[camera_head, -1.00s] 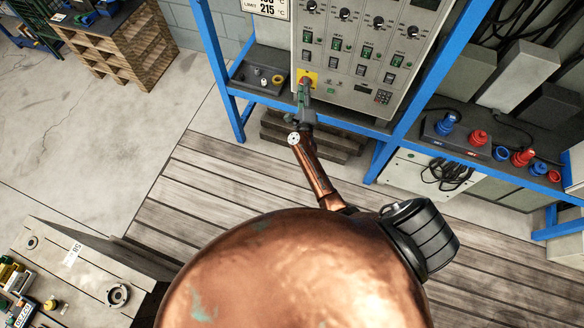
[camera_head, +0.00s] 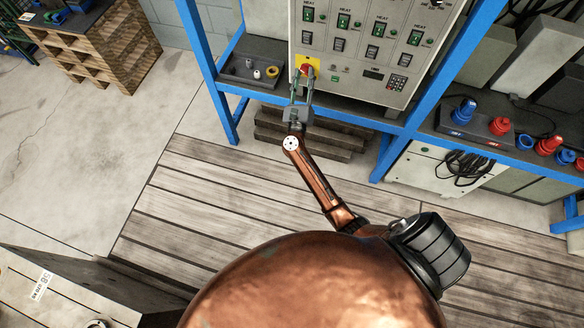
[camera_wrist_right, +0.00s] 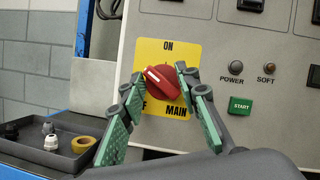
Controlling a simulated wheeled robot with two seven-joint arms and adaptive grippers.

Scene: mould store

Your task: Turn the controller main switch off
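The main switch is a red knob (camera_head: 305,68) on a yellow plate (camera_wrist_right: 185,52) at the lower left of the grey control panel. In the right wrist view the knob (camera_wrist_right: 163,84) has a white mark on its upper left side. The plate reads ON at the top and MAIN at lower right; part of another word shows lower left, behind a finger. My right gripper (camera_head: 302,86) is open, its green-padded fingers (camera_wrist_right: 160,84) on either side of the knob. Whether they touch it is unclear. My left gripper is not in view.
A dark tray (camera_head: 250,72) with small parts stands left of the panel. A green START button (camera_wrist_right: 240,105) is to the right of the switch. Blue frame posts (camera_head: 204,60) flank the panel. Blue and red connectors (camera_head: 500,126) are on the right shelf.

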